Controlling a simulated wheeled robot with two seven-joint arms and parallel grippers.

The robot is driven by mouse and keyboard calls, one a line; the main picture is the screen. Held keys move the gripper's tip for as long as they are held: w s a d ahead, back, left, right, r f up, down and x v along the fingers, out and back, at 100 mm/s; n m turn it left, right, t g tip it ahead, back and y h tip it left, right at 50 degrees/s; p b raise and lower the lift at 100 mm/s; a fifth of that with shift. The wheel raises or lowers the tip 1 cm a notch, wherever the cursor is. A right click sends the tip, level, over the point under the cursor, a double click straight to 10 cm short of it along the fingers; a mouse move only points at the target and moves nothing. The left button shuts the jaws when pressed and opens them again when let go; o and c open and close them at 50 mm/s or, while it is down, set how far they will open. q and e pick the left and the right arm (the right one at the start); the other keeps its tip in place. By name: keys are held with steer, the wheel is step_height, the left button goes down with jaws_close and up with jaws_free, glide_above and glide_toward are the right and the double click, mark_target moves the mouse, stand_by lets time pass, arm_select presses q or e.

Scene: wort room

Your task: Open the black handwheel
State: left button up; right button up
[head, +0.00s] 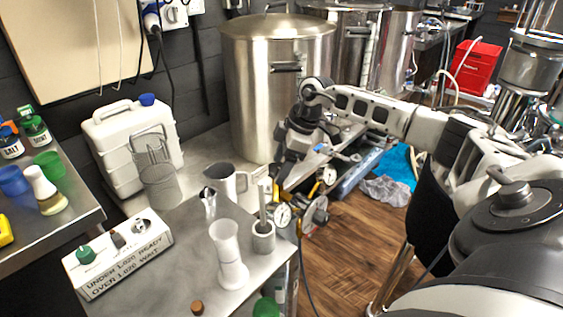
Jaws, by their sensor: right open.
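A small round wheel-like part (315,215) with a dark rim and reddish centre is at the right edge of the steel bench. It sits beside a pressure gauge (283,216) and yellow fittings; I cannot tell for sure that it is the black handwheel. My right arm comes in from the right and bends down at the wrist. My right gripper (286,182) is open, pointing down just above the gauge and fittings. Its fingertips are small and partly mixed with the fittings, so contact cannot be told. My left gripper is not in view.
A large steel kettle (262,100) stands behind. Wooden floor (345,260) is open right of the bench; a red crate (475,66) is farther back.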

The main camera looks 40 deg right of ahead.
steer(key=shift+c, duration=0.3)
steer(key=c, duration=0.9)
